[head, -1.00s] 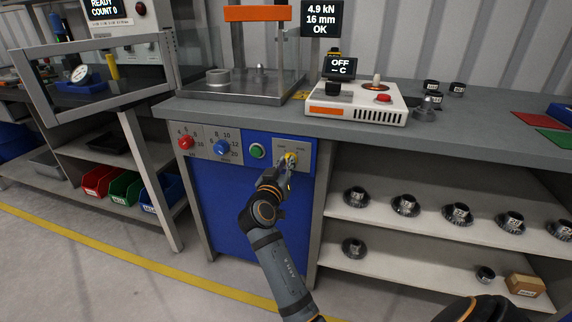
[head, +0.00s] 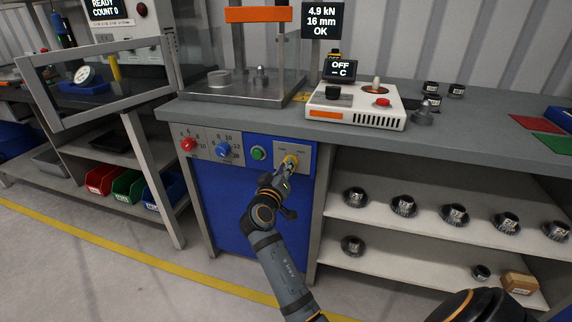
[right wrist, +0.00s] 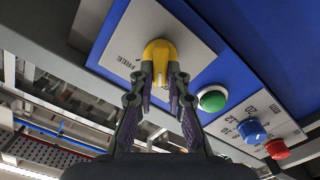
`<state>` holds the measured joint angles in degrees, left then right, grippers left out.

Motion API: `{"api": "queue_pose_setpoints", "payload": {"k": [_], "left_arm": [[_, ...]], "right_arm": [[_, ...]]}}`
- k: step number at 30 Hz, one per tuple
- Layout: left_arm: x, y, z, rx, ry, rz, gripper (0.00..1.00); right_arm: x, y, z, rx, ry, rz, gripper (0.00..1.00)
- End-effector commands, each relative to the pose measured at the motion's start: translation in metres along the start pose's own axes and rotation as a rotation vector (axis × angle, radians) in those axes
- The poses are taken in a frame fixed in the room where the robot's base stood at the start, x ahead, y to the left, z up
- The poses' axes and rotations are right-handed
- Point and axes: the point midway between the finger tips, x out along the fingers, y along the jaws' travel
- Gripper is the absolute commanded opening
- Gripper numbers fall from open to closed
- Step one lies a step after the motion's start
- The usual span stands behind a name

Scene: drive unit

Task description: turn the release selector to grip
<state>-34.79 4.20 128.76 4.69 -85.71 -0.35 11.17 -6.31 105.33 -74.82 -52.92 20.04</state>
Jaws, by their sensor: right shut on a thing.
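The release selector is a yellow knob (right wrist: 159,58) on a light plate (right wrist: 128,35) in the right wrist view. The word FREE shows on the plate at the knob's left; the GRIP marking cannot be made out. In the head view the knob (head: 290,161) sits at the right end of the blue front panel, partly hidden by my gripper. My right gripper (right wrist: 160,80) is shut on the yellow knob, one finger on each side; in the head view it (head: 284,170) reaches up to the panel from below. My left gripper is not in view.
A green button (right wrist: 212,99) is close beside the gripper, with a blue knob (right wrist: 251,130) and a red knob (right wrist: 277,148) further along. Above the panel is the bench top (head: 460,140) with a press (head: 258,14) and a control box (head: 355,108). Shelves at right hold several dark parts.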

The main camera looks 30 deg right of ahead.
Motion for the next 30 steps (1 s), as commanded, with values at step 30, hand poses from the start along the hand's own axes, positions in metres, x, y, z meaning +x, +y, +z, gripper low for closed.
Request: {"api": "queue_pose_setpoints", "payload": {"k": [30], "left_arm": [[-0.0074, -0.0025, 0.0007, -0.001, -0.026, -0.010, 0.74]], "right_arm": [[0.0000, -0.0006, -0.0004, -0.069, 0.001, 0.000, 0.38]]}}
